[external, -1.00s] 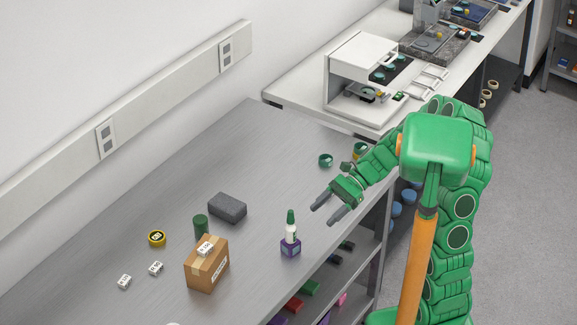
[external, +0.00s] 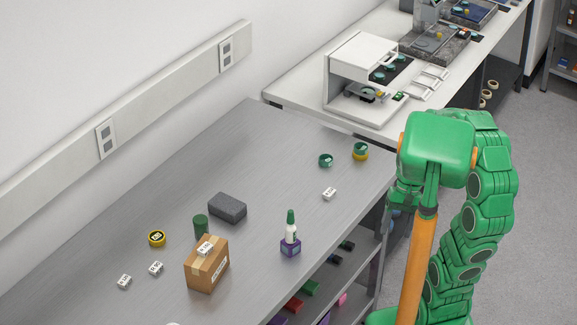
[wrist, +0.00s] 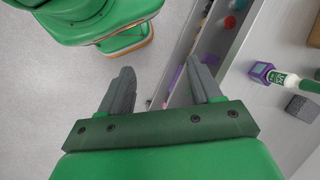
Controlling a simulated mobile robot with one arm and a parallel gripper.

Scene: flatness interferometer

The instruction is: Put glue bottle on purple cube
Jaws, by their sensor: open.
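The glue bottle (external: 291,228) is white with a green cap and stands upright on top of the purple cube (external: 290,249), near the front edge of the grey table. In the wrist view the bottle (wrist: 282,79) and the purple cube (wrist: 262,72) show at the right, still touching. My gripper (wrist: 158,85) is open and empty, off the table's edge and apart from both. In the external view my gripper is hidden behind my arm.
A cardboard box (external: 207,265) with a white label block on it, a green cylinder (external: 201,227) and a dark grey block (external: 228,208) stand left of the cube. A small white block (external: 329,194) and tape rolls (external: 360,151) lie toward the table's far right end.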

